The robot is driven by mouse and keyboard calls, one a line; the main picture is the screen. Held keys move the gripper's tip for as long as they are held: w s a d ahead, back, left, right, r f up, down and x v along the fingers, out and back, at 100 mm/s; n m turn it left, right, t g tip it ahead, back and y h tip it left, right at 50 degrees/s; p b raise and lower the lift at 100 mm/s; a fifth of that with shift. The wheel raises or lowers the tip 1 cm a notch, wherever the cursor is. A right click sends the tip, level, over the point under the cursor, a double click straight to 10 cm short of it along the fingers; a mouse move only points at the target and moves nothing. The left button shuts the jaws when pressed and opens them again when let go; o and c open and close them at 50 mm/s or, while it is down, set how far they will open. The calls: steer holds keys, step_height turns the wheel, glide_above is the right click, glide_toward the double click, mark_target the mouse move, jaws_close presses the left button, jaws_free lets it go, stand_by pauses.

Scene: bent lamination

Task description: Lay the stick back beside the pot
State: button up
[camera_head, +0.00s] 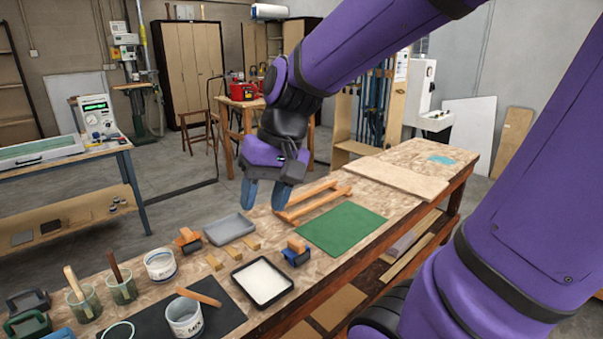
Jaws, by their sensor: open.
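The pot stands open on a dark mat (226,316) at the near end of the bench. My gripper (264,195) points down with its two blue fingers apart and nothing between them. It is above the bench, well beyond the stick and pot, near the grey tray.
The bench (328,259) also holds a grey tray (229,229), a black-rimmed white tray (262,281), a green mat (341,228), a wooden frame (312,203) and small blocks. Two jars with upright handles (84,303) (122,290) and another white pot (160,264) stand left of the dark mat.

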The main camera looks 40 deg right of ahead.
steer(key=s+d+r+n+t+h, duration=0.2)
steer(key=s+r+n+t+h, duration=0.1)
steer(key=s+r+t, duration=0.1)
steer(key=shift+s+d+r, duration=0.15)
steer(key=shift+s+r, duration=0.6)
steer(key=shift+s, duration=0.45)
stand_by(0.3)
